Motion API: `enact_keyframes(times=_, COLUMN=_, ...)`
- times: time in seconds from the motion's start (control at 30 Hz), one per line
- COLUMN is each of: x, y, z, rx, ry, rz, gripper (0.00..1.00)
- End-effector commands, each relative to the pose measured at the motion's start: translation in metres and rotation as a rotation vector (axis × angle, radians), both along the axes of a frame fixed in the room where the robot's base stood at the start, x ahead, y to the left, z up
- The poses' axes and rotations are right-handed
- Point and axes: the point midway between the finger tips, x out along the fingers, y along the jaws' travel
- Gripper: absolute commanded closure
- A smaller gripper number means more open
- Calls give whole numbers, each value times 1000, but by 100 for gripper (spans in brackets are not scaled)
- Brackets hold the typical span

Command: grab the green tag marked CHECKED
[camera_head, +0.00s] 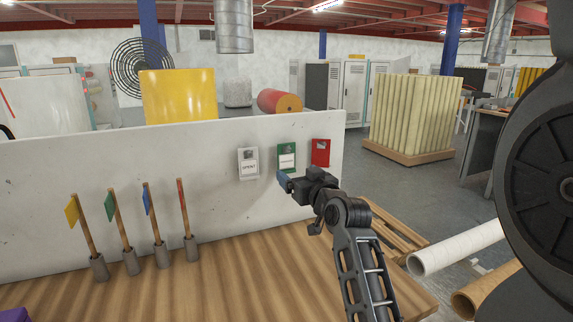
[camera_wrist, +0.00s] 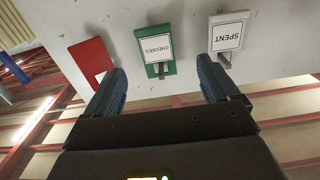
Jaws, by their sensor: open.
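The green tag marked CHECKED (camera_head: 287,158) hangs on the white panel, between a grey-white tag marked SPENT (camera_head: 248,163) and a red tag (camera_head: 320,152). In the wrist view the picture is upside down; the green tag (camera_wrist: 155,48) shows beyond and between the fingers, with the SPENT tag (camera_wrist: 228,36) to its right and the red tag (camera_wrist: 92,58) to its left. A small peg or clip shows at the edge of the green tag. My gripper (camera_wrist: 162,85) is open and empty, apart from the tag. In the head view my gripper (camera_head: 283,182) is just below the green tag.
The white panel (camera_head: 100,195) stands along the back of the wooden table (camera_head: 230,270). Several small flags on sticks, such as a yellow one (camera_head: 71,211), stand in grey holders at the left. White and brown rolls (camera_head: 455,247) lie at the right.

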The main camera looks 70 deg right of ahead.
Motion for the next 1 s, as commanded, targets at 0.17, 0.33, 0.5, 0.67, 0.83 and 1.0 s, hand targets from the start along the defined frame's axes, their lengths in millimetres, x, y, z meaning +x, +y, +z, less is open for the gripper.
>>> enact_keyframes(times=0.17, x=1, y=-16, z=7, rx=-6, ry=3, rz=-9, gripper=12)
enact_keyframes(times=0.33, x=12, y=-29, z=7, rx=-7, ry=2, rz=-8, gripper=12)
enact_keyframes(times=0.5, x=26, y=-44, z=11, rx=-7, ry=2, rz=-9, gripper=12)
enact_keyframes(times=0.67, x=41, y=-60, z=9, rx=-5, ry=2, rz=-8, gripper=12)
enact_keyframes(times=0.83, x=47, y=-67, z=7, rx=-6, ry=1, rz=-10, gripper=12)
enact_keyframes(times=1.0, x=47, y=-67, z=7, rx=-6, ry=1, rz=-10, gripper=12)
